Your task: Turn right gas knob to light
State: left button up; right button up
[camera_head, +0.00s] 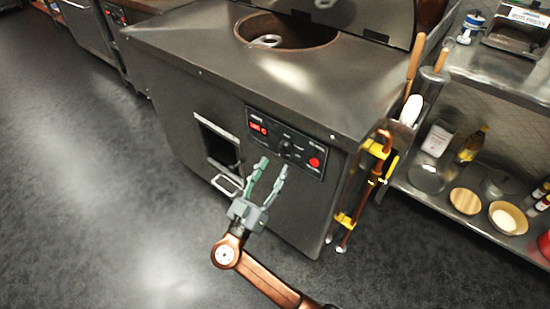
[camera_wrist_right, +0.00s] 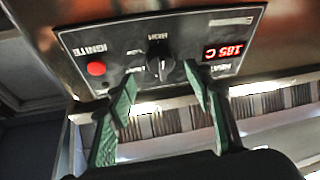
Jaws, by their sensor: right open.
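The black control panel (camera_head: 275,138) is on the front of the steel tandoor cabinet (camera_head: 210,60). Its black knob (camera_head: 287,146) sits near the panel's middle; in the right wrist view the knob (camera_wrist_right: 159,62) appears upright with a light pointer line. A red button (camera_head: 314,162) is to its right in the head view. My right gripper (camera_head: 273,163) is open and empty, its green fingers pointing at the panel just below the knob. In the right wrist view the knob shows between and beyond the fingertips (camera_wrist_right: 160,78), apparently untouched. My left gripper is out of view.
A red display (camera_wrist_right: 223,51) reads 185 C, upside down in the wrist view. A small hatch with a handle (camera_head: 227,185) is left of my gripper. Copper pipes with yellow fittings (camera_head: 376,149) run along the cabinet's right side, beside a metal shelf (camera_head: 450,212). The floor at left is clear.

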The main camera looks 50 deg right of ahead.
aim_at(280, 155)
jog(key=shift+b+x, duration=0.4)
jog(key=shift+x, duration=1.95)
jog(key=shift+f, duration=0.1)
jog(key=c, duration=1.1)
